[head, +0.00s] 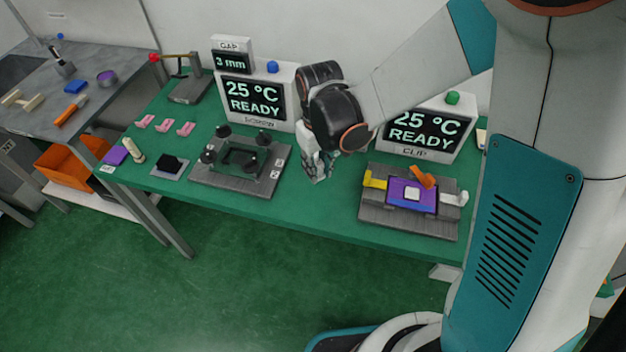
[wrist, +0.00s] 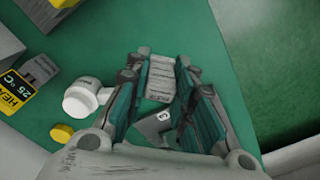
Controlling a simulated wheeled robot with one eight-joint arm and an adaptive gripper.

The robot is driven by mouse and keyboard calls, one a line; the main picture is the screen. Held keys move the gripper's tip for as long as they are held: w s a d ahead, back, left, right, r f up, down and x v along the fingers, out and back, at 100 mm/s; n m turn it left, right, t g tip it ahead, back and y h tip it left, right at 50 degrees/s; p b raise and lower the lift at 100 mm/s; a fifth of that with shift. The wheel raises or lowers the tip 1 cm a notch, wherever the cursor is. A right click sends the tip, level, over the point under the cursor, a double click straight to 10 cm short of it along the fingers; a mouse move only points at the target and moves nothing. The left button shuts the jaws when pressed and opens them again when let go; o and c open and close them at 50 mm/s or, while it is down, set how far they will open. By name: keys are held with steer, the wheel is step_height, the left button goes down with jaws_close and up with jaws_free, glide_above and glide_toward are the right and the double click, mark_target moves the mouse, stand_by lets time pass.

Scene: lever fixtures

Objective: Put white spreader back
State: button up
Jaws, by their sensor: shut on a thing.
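My gripper (head: 316,172) hangs over the green table, between the left fixture and the right clip fixture. In the wrist view its two fingers (wrist: 165,95) are closed in around a pale, ribbed piece (wrist: 160,78), which looks like the white spreader. Much of that piece is hidden by the fingers, and in the head view I cannot make it out clearly. A small grey tag marked G (wrist: 163,117) shows between the fingers, below the pale piece in the picture.
The clip fixture (head: 372,213) has yellow and white end pieces and an orange lever. The left fixture (head: 232,187) has several black knobs. A white round knob (wrist: 82,102) and a yellow one (wrist: 61,132) are beside my gripper. Green table near the front edge is clear.

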mark_target(319, 163)
steer(key=shift+f+b, duration=1.25)
steer(key=shift+f, duration=3)
steer(key=shift+f, duration=0.2)
steer(key=o, duration=1)
steer(key=shift+r, duration=0.2)
step_height(319, 163, up, 12)
steer(key=p, duration=0.4)
steer(key=shift+d, duration=0.1)
